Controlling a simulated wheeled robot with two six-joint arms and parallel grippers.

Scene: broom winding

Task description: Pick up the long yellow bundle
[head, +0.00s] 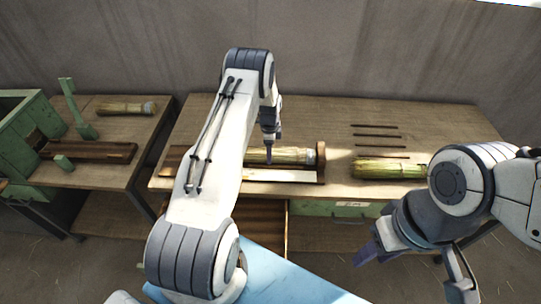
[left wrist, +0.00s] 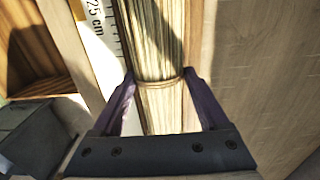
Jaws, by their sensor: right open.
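A long yellow bundle (head: 280,155) lies in a wooden holder (head: 321,160) on the middle table, with a light binding at its right end. My left gripper (head: 272,152) is at this bundle, partly hidden behind my arm. In the left wrist view, my left gripper (left wrist: 161,85) has a purple finger on either side of the bundle (left wrist: 155,45), near a thin tie. I cannot tell whether the fingers press on it. My right gripper (head: 373,250) is open and empty, low in front of the table's right part.
A greener bundle (head: 388,169) lies on the right of the table (head: 440,120), near thin dark sticks (head: 376,135). A shorter bundle (head: 125,108) lies on the left table, near a green stand (head: 85,130). A ruler strip (left wrist: 112,35) runs beside the held-in bundle.

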